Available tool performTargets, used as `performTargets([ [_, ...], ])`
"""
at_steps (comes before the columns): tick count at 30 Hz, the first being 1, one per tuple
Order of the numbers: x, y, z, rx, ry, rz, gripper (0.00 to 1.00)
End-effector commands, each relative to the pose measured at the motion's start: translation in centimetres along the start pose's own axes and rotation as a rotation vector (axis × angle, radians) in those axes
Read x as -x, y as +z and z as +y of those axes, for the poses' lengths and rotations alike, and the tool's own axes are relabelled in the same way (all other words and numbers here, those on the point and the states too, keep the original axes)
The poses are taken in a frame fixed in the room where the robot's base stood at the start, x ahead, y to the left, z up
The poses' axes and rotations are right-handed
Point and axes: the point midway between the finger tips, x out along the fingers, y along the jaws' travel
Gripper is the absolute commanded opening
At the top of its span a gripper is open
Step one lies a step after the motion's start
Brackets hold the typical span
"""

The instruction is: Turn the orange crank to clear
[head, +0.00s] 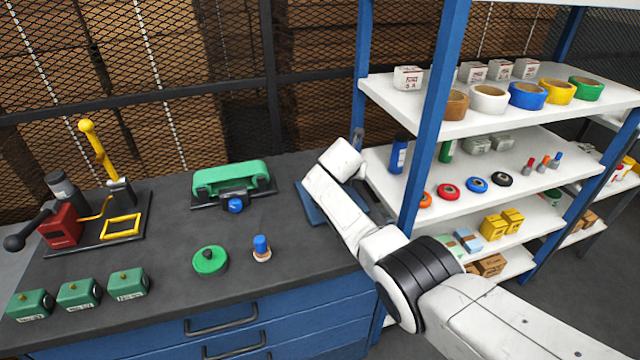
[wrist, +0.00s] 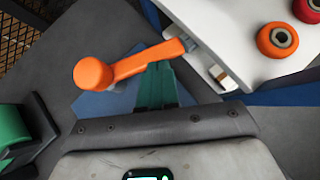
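The orange crank (wrist: 135,65) shows in the wrist view, with a round knob at its left end and a small grey shaft at its right end by a white shelf. My gripper (wrist: 158,75) shows as two teal fingers lying side by side with no clear gap. Their tips reach to the crank's arm, which partly covers them. I cannot tell whether they touch it. In the head view my white arm reaches over the right end of the bench and hides the gripper; the crank cannot be made out there.
A blue plate (head: 313,203) lies on the dark bench (head: 180,235) under my arm. The blue-posted shelf (head: 455,120) with tape rolls stands close on the right. A green device (head: 230,178), a green disc (head: 210,260) and a blue-topped peg (head: 261,248) stand left of my arm.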

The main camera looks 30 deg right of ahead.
Motion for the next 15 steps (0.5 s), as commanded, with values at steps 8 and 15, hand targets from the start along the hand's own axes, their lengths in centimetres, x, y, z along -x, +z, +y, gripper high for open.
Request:
performTargets([
  [8,-0.48,0.30,-0.15,0.000,-0.001,0.001,0.00],
  [15,-0.49,0.41,-0.15,-0.001,-0.001,0.001,0.00],
])
